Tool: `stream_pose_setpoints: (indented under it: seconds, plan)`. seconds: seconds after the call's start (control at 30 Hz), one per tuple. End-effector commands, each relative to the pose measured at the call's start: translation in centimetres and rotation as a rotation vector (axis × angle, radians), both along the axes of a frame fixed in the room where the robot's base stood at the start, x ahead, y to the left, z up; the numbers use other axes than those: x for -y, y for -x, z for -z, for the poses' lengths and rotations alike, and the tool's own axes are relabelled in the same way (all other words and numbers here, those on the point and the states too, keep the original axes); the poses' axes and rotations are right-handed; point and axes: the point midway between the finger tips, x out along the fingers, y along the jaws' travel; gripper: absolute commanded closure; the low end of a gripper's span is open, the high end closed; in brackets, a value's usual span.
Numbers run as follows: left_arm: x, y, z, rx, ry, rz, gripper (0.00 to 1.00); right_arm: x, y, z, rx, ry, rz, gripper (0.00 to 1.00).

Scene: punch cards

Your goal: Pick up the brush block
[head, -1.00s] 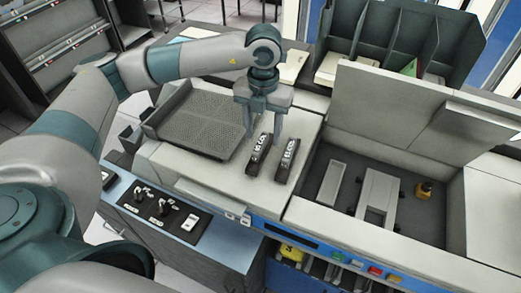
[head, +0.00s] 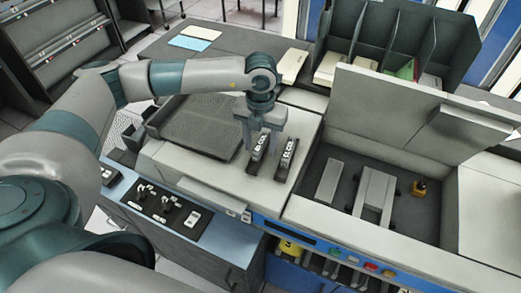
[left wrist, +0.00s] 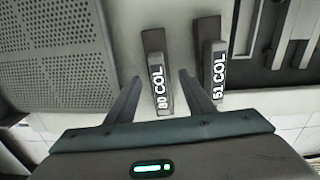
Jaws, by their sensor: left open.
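Two dark blocks with white lettering stand side by side on the pale machine top. The one labelled "80 COL" (head: 258,154) is on the left, and the one labelled "51 COL" (head: 287,157) is on the right. I cannot tell which one is called the brush block. My left gripper (head: 262,148) points down over the "80 COL" block, open. In the left wrist view, its fingers (left wrist: 160,78) lie on either side of the "80 COL" block (left wrist: 158,82), with gaps showing. The "51 COL" block (left wrist: 216,75) is outside the right finger. My right gripper is not in view.
A perforated tray (head: 200,128) lies left of the blocks. An open bay (head: 340,215) with grey parts and a small yellow item (head: 419,188) is to the right, below a raised lid (head: 375,110). A switch panel (head: 165,203) is at the front left.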

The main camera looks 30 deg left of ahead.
Motion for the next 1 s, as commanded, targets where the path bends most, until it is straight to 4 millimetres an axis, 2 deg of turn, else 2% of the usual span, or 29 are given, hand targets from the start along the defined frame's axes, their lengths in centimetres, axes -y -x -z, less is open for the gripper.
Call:
stream_pose_setpoints:
  seconds: [0.03,0.2,0.67,0.77,0.93,1.0]
  plan:
    - [0.0,0.0,0.0,0.000,0.000,0.000,0.59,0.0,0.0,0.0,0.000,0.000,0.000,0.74]
    - [0.0,0.0,0.0,0.000,0.000,0.000,0.99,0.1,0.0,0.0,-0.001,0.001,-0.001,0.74]
    - [0.0,-0.1,-0.7,0.002,0.002,0.000,1.00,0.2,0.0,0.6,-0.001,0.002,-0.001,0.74]
    - [0.0,-0.1,-1.5,0.003,0.001,0.001,1.00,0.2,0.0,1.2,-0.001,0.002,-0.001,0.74]
    - [0.0,-0.2,-4.0,0.007,0.001,0.002,1.00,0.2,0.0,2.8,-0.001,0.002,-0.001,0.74]
    - [-0.8,-1.4,-4.6,0.004,0.000,-0.004,1.00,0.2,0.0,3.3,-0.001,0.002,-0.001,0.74]
